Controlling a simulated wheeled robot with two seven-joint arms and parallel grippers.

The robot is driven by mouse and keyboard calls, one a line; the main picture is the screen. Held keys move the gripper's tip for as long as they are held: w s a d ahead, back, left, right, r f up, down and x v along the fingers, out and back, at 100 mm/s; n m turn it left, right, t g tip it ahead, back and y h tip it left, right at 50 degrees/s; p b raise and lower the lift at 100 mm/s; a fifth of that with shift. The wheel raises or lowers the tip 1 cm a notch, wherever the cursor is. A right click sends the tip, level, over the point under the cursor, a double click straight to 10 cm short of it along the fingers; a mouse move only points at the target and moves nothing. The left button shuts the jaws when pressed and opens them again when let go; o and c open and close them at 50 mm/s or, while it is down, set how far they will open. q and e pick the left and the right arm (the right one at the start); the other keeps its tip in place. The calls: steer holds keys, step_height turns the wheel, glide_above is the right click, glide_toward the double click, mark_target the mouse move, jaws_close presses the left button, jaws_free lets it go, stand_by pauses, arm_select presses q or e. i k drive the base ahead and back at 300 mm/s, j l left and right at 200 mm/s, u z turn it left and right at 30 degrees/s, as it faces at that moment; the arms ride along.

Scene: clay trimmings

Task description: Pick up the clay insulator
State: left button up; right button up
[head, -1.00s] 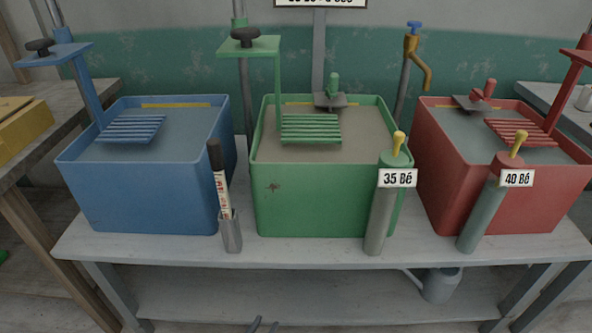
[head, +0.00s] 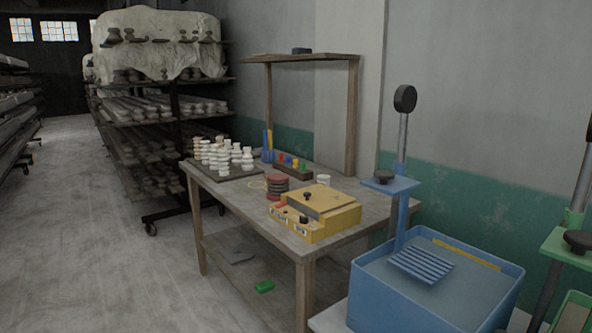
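Several pale, ribbed clay insulators (head: 222,155) stand grouped on a dark board (head: 252,173) at the far left end of a wooden table. From here I cannot tell one particular insulator apart from the others. More clay pieces (head: 185,105) lie or stand on the rack shelves behind. Neither of my grippers shows in the head view.
The wooden table (head: 355,222) also holds a yellow box device (head: 318,212), a red and dark stack (head: 278,186) and small coloured pieces. A blue tub (head: 440,290) stands at lower right. A wheeled rack (head: 178,160) is behind. Open floor (head: 90,240) lies to the left.

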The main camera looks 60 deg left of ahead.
mark_target(247, 160)
steer(key=j, duration=0.95)
steer(key=i+j, duration=0.1)
steer(key=j, duration=0.8)
steer(key=j+u, duration=0.1)
steer(key=j, duration=0.85)
steer(key=i+j, duration=0.1)
steer(key=j, duration=0.8)
steer(key=i+j, duration=0.1)
steer(key=j, duration=1.75)
steer(key=i+j+u, duration=0.1)
steer(key=j, duration=0.85)
steer(key=i+j, duration=0.15)
steer(key=j, duration=0.75)
